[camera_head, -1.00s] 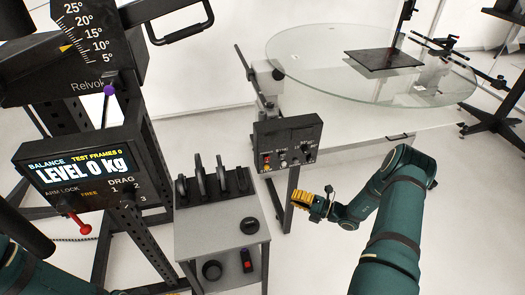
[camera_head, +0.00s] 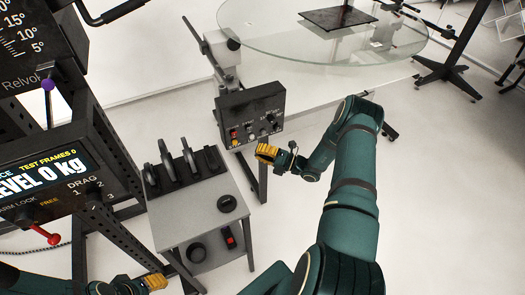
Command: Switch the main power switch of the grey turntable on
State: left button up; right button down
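The turntable has a round glass top (camera_head: 310,48). Its black control box (camera_head: 262,101) hangs at the near left, with a row of small switches and knobs on its front. A small red switch (camera_head: 234,133) sits at the left end of that row, with a yellow mark below it; its on or off position is too small to tell. My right gripper (camera_head: 265,153), with yellow fingers, is just below and in front of the box, apart from the switch. My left gripper (camera_head: 155,282) is low at the bottom edge, far from the box. Neither gripper's finger gap shows clearly.
A grey side table (camera_head: 190,212) with black upright handles (camera_head: 168,160) stands left of my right gripper. A black machine with a lit display (camera_head: 40,178) and a red lever (camera_head: 45,235) is at the left.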

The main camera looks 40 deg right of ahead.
aim_at(239, 137)
jog(key=w+a, duration=0.1)
jog(key=w, duration=0.2)
jog(key=w+r, duration=0.1)
jog(key=w, duration=0.2)
jog(key=w+a+b, duration=0.1)
jog(key=w, duration=0.2)
jog(key=shift+w+a+r, duration=0.1)
jog(key=shift+a+r, duration=0.2)
jog(key=shift+r, duration=0.1)
